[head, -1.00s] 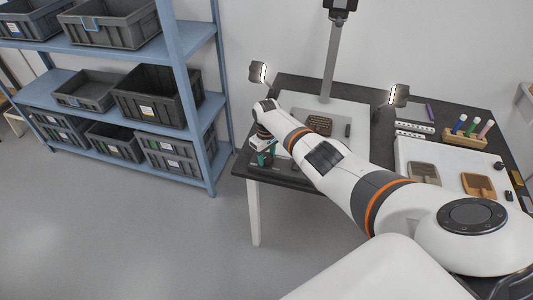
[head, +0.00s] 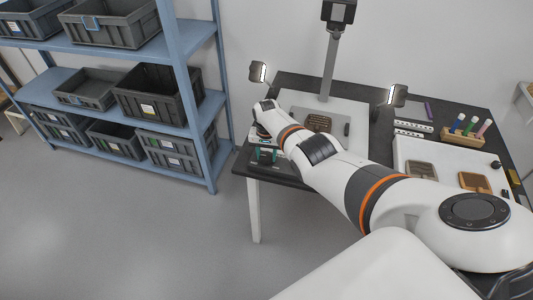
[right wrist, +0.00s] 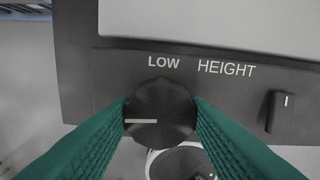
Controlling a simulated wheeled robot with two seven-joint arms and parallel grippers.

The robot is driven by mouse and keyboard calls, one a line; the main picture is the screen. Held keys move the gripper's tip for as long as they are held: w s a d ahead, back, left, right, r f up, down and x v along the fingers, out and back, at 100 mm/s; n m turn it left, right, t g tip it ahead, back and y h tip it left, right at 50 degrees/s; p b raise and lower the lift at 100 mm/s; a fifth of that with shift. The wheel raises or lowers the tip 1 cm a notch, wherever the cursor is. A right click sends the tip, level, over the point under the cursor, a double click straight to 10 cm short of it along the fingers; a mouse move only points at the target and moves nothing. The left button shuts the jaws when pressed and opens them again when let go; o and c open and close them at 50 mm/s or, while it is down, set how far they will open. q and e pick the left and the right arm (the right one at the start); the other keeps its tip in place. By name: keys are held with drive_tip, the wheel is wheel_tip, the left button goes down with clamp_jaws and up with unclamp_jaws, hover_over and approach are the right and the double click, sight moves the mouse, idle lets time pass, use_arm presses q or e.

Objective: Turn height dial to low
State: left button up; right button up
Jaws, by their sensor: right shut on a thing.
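The black height dial (right wrist: 160,108) is in the middle of the right wrist view, on a dark panel. Its white pointer line points to the left of the picture. The word LOW (right wrist: 164,62) is printed just above the dial, with HEIGHT (right wrist: 226,68) to its right. My right gripper (right wrist: 160,117) is shut on the dial, one teal finger on each side. In the head view my right gripper (head: 264,156) is at the table's left front corner, and the dial is hidden there. My left gripper is not in view.
A small black switch (right wrist: 279,111) sits right of the dial. On the dark table (head: 290,90) are a light board with a brown sherd (head: 319,123), two lamps, a camera post (head: 330,65) and a pen holder (head: 468,138). A blue shelf with grey bins stands left.

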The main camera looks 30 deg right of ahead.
drive_tip(key=m, duration=0.4)
drive_tip(key=shift+w+r+m, duration=0.1)
drive_tip(key=shift+r+m, duration=0.05)
drive_tip(key=shift+m, duration=0.15)
drive_tip(key=m, duration=0.4)
drive_tip(key=shift+m, duration=0.3)
drive_tip(key=m, duration=0.4)
drive_tip(key=shift+m, duration=0.3)
drive_tip(key=m, duration=0.4)
drive_tip(key=shift+d+m, duration=0.1)
drive_tip(key=shift+m, duration=0.6)
drive_tip(key=o, duration=1)
drive_tip(key=shift+c, duration=0.2)
